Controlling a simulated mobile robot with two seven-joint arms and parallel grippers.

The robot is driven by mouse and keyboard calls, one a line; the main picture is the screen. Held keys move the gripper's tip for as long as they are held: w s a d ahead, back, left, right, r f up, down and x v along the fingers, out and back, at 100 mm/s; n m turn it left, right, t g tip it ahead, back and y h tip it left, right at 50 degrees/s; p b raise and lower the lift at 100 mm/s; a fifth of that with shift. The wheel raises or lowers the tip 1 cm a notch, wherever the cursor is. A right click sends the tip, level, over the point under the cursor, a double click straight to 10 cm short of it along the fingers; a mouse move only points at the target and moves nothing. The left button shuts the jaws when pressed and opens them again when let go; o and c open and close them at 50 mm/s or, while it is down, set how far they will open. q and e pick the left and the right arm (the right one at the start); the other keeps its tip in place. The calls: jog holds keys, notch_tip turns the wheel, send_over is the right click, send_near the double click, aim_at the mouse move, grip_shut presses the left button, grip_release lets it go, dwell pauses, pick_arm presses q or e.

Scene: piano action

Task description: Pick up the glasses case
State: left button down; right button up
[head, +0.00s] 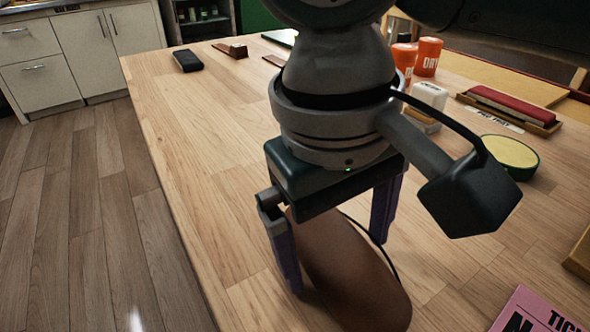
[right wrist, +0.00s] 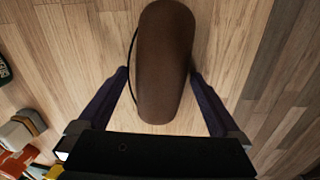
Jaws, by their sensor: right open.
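The glasses case (head: 350,270) is a brown, rounded, elongated case with a dark seam line, lying on the wooden table below my right gripper. In the right wrist view the case (right wrist: 165,60) runs lengthwise up from between the fingers. My right gripper (head: 338,262) is open, with one purple finger on each side of the case. The gripper hides part of the case in the head view. My left gripper is not in view.
The wooden table (head: 180,130) has free room left of the case. A yellow-topped round tin (head: 510,155), a red block in a wooden tray (head: 510,105), orange canisters (head: 427,57) and a pink ticket sheet (head: 530,315) lie to the right. A black object (head: 187,61) lies at the far left.

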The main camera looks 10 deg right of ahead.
jog(key=shift+c, duration=0.4)
jog(key=c, duration=1.2)
jog(key=shift+c, duration=0.2)
